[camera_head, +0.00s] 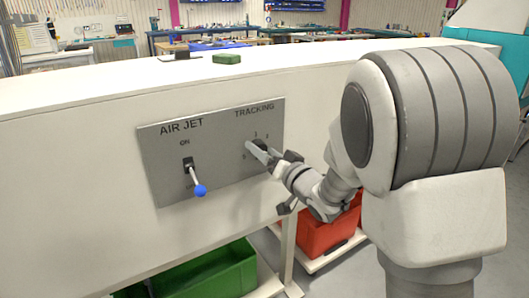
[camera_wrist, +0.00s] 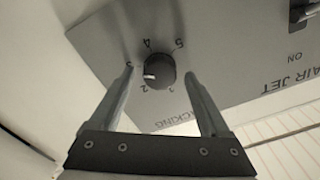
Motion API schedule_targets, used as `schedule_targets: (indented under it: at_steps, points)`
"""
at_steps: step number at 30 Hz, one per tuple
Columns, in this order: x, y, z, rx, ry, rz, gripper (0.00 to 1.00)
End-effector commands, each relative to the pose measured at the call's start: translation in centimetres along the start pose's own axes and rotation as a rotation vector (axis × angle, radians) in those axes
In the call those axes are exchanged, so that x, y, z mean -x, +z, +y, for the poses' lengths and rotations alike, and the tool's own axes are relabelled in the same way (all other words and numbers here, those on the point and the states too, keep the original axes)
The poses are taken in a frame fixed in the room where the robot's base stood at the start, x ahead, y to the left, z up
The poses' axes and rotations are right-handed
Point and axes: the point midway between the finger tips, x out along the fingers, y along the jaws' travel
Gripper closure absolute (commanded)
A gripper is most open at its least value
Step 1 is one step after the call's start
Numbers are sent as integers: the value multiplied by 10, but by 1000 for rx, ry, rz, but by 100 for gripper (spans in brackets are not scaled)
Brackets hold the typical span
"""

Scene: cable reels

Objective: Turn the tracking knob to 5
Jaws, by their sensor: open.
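The black tracking knob (camera_wrist: 161,67) sits on a grey panel (camera_wrist: 228,80), ringed by the numbers 1 to 5. Its white pointer mark faces left in the wrist view, between 2 and 3. The 5 (camera_wrist: 179,43) is printed at the knob's upper right there. My gripper (camera_wrist: 160,74) is open, with one finger on each side of the knob. I see gaps between fingers and knob in the wrist view, but cannot tell the depth. In the head view my gripper (camera_head: 263,151) is at the knob, which it largely hides.
Left of the knob in the head view is the AIR JET switch lever with a blue ball (camera_head: 200,191). A green block (camera_head: 227,58) lies on the white ledge above. A green crate (camera_head: 215,277) and a red crate (camera_head: 322,232) stand below.

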Motion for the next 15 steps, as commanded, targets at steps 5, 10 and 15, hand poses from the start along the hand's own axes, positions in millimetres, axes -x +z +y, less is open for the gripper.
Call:
schedule_targets:
  at_steps: [5, 10, 15]
  points:
    - [0, 0, 0, 0, 1, 0, 20]
    - [0, 0, 0, 0, 1, 0, 49]
    - [0, 0, 0, 0, 0, 0, 79]
